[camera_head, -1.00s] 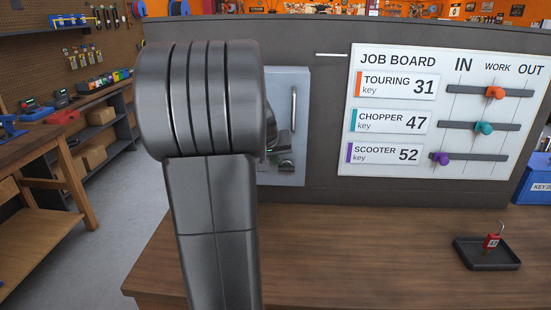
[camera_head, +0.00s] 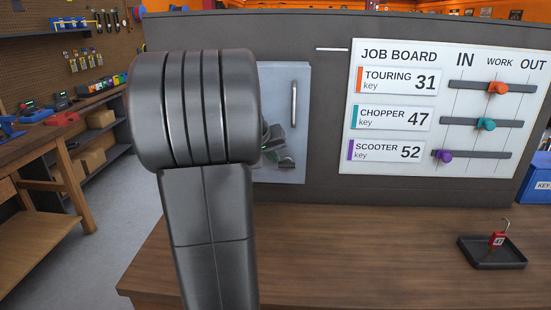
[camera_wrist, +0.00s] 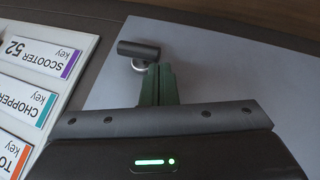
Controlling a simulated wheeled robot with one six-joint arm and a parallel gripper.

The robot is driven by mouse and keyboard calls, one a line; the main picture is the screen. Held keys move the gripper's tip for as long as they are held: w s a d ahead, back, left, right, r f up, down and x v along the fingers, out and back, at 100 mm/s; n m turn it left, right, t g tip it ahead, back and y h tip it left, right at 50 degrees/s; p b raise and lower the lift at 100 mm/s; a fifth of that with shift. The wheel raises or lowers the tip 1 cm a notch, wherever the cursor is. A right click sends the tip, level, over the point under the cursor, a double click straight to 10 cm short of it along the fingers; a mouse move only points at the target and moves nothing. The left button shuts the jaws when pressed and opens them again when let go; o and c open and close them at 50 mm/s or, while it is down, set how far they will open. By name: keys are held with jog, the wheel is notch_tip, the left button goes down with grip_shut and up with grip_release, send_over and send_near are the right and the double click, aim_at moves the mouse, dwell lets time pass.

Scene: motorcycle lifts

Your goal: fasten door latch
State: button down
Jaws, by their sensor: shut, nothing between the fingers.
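The grey door (camera_head: 281,90) is set in the dark upright panel, looks shut, and has a vertical bar handle (camera_head: 294,104). Near its lower edge is the dark latch lever (camera_head: 286,164), lying roughly level. In the wrist view the latch lever (camera_wrist: 138,48) is a dark cylinder on a round silver base, with the door's grey face (camera_wrist: 215,75) around it. My gripper (camera_wrist: 160,70) is shut and empty, its green fingertips close beside one end of the lever; I cannot tell whether they touch. In the head view my arm hides the door's left part and much of my gripper.
The white job board (camera_head: 440,60) with coloured sliders is right of the door. A wooden counter (camera_head: 350,260) runs below, mostly clear, with a black tray (camera_head: 492,262) holding a red key tag (camera_head: 497,240) at right. A blue box (camera_head: 538,180) stands at the far right.

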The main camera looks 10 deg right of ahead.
notch_tip(320, 180, down, 7)
jog(key=n+h+b, duration=0.6)
jog(key=h+b, duration=0.6)
jog(key=b, duration=1.2)
jog(key=shift+a+h, duration=0.2)
jog(key=shift+h, duration=0.1)
jog(key=shift+d+b, duration=0.1)
jog(key=shift+b, duration=0.3)
